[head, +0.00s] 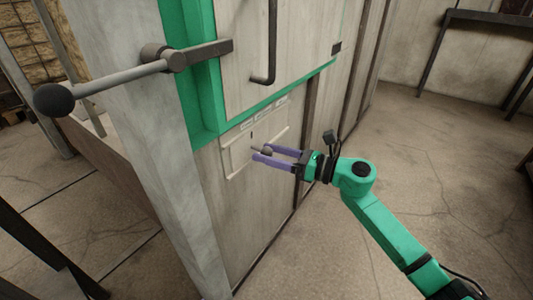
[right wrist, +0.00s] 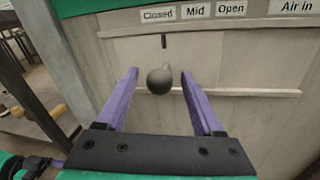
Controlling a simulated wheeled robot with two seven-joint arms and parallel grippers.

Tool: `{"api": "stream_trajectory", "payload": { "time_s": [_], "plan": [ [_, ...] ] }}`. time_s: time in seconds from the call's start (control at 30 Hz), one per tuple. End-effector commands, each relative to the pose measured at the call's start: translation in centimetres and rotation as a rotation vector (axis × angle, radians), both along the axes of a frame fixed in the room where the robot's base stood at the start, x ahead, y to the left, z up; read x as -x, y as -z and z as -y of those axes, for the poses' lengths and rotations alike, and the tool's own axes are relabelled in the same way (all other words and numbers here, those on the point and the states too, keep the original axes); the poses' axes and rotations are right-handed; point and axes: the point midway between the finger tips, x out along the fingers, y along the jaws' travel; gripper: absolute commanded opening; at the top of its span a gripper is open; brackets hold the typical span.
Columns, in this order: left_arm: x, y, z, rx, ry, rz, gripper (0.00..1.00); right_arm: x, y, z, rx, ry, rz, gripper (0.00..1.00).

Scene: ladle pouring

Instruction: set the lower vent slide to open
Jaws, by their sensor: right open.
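The lower vent slide (head: 238,157) is a pale panel low on the furnace front, with a round dark grey knob (right wrist: 160,81). In the right wrist view, labels read Closed (right wrist: 158,15), Mid (right wrist: 196,10) and Open (right wrist: 231,8) above it. The knob lies below the Closed label, near its right end, and a short dark vertical mark (right wrist: 164,41) shows between them. My right gripper (head: 256,152) has its purple fingers apart, one on each side of the knob. In the right wrist view, gaps show between the knob and both fingers. My left gripper is out of view.
A green-framed door (head: 240,60) with a dark handle (head: 270,50) is above the slide. A long lever with a black ball (head: 55,99) juts out at upper left. An "Air in" label (right wrist: 297,6) is right of Open.

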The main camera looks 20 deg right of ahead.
Motion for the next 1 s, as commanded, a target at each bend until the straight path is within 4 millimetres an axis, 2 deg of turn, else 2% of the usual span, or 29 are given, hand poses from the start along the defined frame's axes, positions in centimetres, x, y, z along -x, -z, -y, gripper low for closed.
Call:
{"api": "stream_trajectory", "payload": {
  "time_s": [0.3, 0.33, 0.4, 0.5, 1.0],
  "plan": [
    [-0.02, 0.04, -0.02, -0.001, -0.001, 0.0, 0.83, -0.5, 0.01, -0.62, 0.002, 0.001, 0.0, 0.69],
    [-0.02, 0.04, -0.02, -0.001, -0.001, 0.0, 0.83, -0.5, 0.01, -0.62, 0.002, 0.001, 0.0, 0.61],
    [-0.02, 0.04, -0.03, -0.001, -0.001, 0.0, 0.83, -0.49, 0.01, -0.61, 0.002, 0.001, 0.0, 0.34],
    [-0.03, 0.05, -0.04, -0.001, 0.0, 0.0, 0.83, -0.48, 0.01, -0.6, 0.0, 0.001, 0.0, 0.0],
    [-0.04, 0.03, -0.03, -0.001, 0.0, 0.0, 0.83, -0.47, 0.03, -0.59, 0.0, 0.0, -0.001, 0.0]
  ]
}}
